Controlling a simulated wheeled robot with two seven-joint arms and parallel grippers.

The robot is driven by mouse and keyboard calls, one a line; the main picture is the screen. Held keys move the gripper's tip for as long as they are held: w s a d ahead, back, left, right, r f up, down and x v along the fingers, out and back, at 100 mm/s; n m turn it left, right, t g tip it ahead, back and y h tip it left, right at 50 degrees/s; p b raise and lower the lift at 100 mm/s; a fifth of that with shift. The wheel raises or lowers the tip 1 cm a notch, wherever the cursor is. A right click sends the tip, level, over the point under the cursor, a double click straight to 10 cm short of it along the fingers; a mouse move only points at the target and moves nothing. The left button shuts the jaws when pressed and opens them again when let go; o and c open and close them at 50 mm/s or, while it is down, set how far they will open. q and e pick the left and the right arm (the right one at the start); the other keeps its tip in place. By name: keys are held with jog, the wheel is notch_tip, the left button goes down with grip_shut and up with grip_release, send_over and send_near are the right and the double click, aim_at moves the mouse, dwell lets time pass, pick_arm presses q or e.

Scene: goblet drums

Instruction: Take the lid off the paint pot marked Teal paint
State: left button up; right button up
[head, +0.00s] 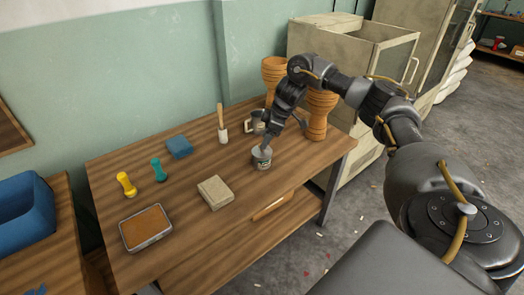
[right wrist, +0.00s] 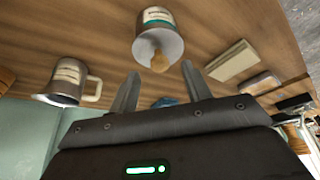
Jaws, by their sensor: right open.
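A small metal paint pot (head: 261,158) stands upright near the table's right-hand front. In the right wrist view the pot (right wrist: 158,18) has a label with a green-teal band, its words too small to read. Its grey lid (right wrist: 172,44) is on, with a tan knob (right wrist: 160,62) in the middle. My right gripper (head: 272,136) is above and just behind the pot. In the right wrist view the right gripper (right wrist: 159,82) has its fingers apart, empty, pointing toward the knob without touching it. My left gripper is out of view.
A labelled metal mug (right wrist: 66,80) stands close by, partly behind my gripper. Orange goblet drums (head: 320,112) stand behind.

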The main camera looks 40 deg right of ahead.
aim_at(265, 154)
jog(key=shift+x, duration=1.3)
grip_shut()
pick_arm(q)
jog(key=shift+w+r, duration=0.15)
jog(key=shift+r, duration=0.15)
pick_arm(e)
jog(key=shift+r, duration=0.1)
